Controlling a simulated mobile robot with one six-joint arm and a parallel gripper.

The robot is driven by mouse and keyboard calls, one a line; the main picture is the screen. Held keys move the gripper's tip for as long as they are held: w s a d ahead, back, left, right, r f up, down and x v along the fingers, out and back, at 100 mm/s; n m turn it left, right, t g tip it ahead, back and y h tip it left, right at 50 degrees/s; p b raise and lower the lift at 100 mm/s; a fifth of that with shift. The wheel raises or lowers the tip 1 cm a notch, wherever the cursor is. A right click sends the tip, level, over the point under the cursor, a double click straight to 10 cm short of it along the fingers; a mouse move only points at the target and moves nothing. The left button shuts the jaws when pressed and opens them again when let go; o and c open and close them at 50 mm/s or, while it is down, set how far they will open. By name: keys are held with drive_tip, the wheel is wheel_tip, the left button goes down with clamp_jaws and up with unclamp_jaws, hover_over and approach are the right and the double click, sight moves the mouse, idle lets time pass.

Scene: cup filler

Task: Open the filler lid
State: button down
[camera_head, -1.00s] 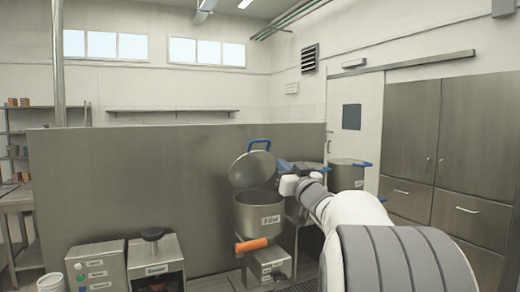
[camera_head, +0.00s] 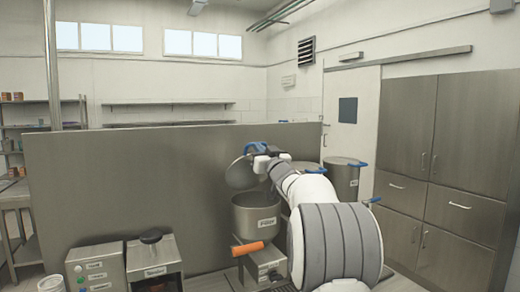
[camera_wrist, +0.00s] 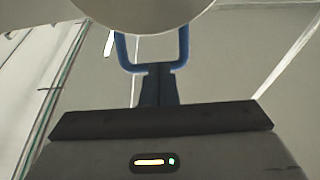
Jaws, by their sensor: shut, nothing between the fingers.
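The filler pot (camera_head: 257,214) is a round steel vessel labelled as the filler. Its grey lid (camera_head: 240,174) stands tilted up at the pot's back, so the pot is open. The lid's blue loop handle (camera_head: 254,146) is at its top edge. My gripper (camera_head: 268,151) is up beside the lid's handle. In the wrist view, the dark fingers of my gripper (camera_wrist: 156,72) are shut, with tips at the crossbar of the blue handle (camera_wrist: 124,52); I cannot tell whether they touch. The lid (camera_wrist: 145,12) shows at the top there.
An orange handle (camera_head: 248,248) sticks out below the pot. Steel boxes (camera_head: 97,270) stand at the front left. Another pot with blue handles (camera_head: 344,180) stands to the right. A grey partition (camera_head: 120,195) runs behind the pot.

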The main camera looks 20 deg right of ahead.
drive_tip(key=p+x, duration=0.2)
drive_tip(key=x, duration=0.1)
drive_tip(key=r+p+x, duration=0.1)
drive_tip(key=p+x, duration=0.1)
drive_tip(key=x, duration=0.1)
drive_tip(key=shift+s+r, duration=0.1)
drive_tip(key=shift+s, duration=0.15)
drive_tip(key=shift+s, duration=0.15)
drive_tip(key=s+f+b, duration=0.1)
drive_tip(key=s+b, duration=0.3)
drive_tip(key=s, duration=0.9)
drive_tip(key=shift+s+d+b, duration=0.25)
drive_tip(key=shift+s+b, duration=0.05)
drive_tip(key=shift+s, duration=0.1)
